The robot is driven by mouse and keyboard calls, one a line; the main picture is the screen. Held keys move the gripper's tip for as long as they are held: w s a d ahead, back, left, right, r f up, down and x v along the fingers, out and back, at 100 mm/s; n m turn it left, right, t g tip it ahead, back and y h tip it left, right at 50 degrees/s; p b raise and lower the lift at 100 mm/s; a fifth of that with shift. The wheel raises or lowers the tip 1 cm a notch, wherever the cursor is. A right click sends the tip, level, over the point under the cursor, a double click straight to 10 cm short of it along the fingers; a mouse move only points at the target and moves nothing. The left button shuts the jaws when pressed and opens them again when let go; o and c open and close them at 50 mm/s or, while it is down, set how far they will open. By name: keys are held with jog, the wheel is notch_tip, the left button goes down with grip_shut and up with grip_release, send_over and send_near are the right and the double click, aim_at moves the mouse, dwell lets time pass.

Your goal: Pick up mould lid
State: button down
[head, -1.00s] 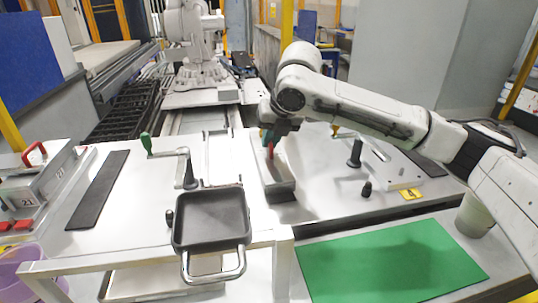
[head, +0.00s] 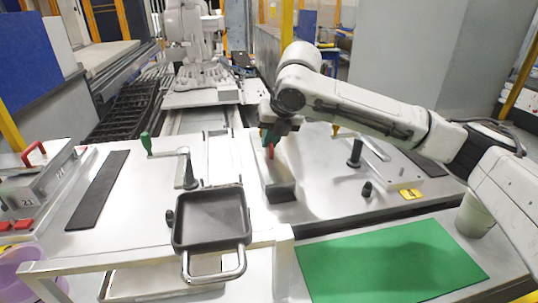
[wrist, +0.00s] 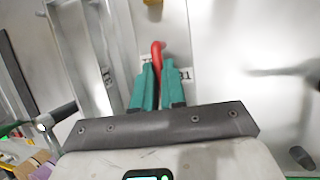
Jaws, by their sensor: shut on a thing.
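My gripper (head: 269,143) points down over the right white worktop. Its teal fingers (wrist: 160,88) are shut on a red handle (wrist: 157,57), which also shows just below the fingers in the head view (head: 271,152). Number labels show beside the fingers in the wrist view. The lid's pale surfaces blend with the worktop, so I cannot tell whether it touches the surface below. My fingers and the dark mount hide part of it.
A dark square pan (head: 211,219) with a metal handle sits front left. Crank handles (head: 187,172) and (head: 355,152) stand on either side. A grey mould with a red handle (head: 35,152) is far left. A green mat (head: 390,262) and a cup (head: 474,214) lie front right.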

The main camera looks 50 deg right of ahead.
jog(key=shift+r, duration=0.15)
notch_tip(320, 180, up, 10)
dwell(0.7)
dwell(0.6)
